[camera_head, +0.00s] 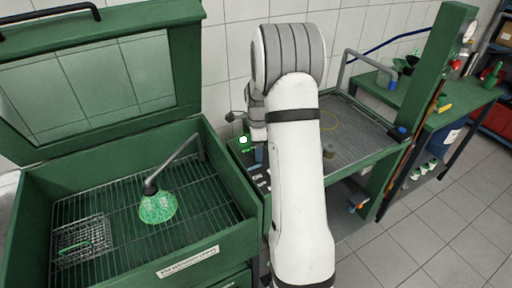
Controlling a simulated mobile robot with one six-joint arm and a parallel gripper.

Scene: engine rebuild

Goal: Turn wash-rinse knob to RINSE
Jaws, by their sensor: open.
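The narrow control panel (262,182) lies between the green wash cabinet and the bench, with small dark and pale marks on it. A bright white and green spot (243,140) shows at its back end. I cannot make out the wash-rinse knob or its setting; my white arm covers part of the panel. My gripper (259,153) hangs over the back of the panel, partly hidden by my arm. It is open, and I see nothing held. I cannot tell whether it touches the panel.
The green wash cabinet (212,250) stands open at left, its windowed lid raised. Inside are a wire basket (82,241) and a spray head (150,187) over a green, wet-looking part (158,207). A grey-topped bench (362,140) is at right, and open tiled floor lies in front.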

